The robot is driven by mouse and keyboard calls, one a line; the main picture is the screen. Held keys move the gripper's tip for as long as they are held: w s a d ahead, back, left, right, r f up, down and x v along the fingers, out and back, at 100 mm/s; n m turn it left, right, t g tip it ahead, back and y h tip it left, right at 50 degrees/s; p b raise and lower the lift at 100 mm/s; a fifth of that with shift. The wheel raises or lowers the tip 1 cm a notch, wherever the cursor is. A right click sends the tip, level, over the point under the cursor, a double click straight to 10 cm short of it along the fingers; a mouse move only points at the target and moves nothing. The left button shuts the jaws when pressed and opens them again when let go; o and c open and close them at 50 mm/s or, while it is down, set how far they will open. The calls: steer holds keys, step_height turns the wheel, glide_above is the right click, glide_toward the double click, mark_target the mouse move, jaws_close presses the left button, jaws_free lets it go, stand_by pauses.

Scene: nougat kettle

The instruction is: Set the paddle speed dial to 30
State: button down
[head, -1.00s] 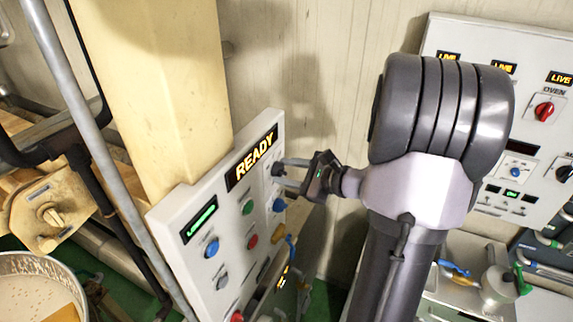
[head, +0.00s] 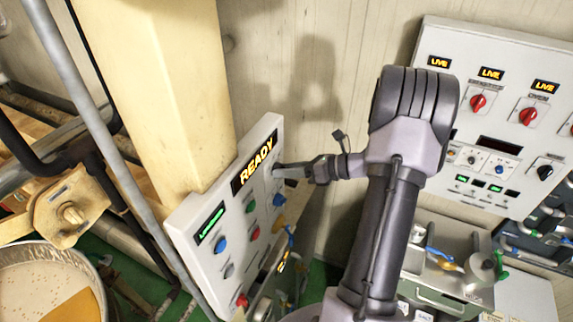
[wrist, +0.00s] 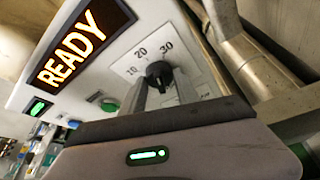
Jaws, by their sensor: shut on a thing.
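The paddle speed dial is a dark round knob (wrist: 158,73) on a pale scale plate (wrist: 185,68) marked 10, 20 and 30 in the wrist view. I cannot make out clearly which number its pointer faces. My gripper (wrist: 164,84) is shut on the knob, with a grey finger on either side of it. In the head view my gripper (head: 279,171) reaches the upper right part of the grey control panel (head: 207,268), below the READY display (head: 255,162).
A yellow post (head: 175,90) stands behind the panel. A kettle (head: 35,290) is at lower left. A second panel (head: 500,60) with red knobs is at right.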

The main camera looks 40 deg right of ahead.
steer(key=m+y+p, duration=0.1)
steer(key=m+y, duration=0.1)
steer(key=m, duration=0.1)
steer(key=shift+d+m, duration=0.15)
steer(key=shift+m, duration=0.15)
stand_by(0.5)
steer(key=c, duration=0.9)
jaws_free()
steer(key=shift+c, duration=0.2)
steer(key=b+v, duration=0.2)
steer(key=v, duration=1.5)
steer(key=shift+d+b, duration=0.3)
steer(key=shift+b, duration=0.05)
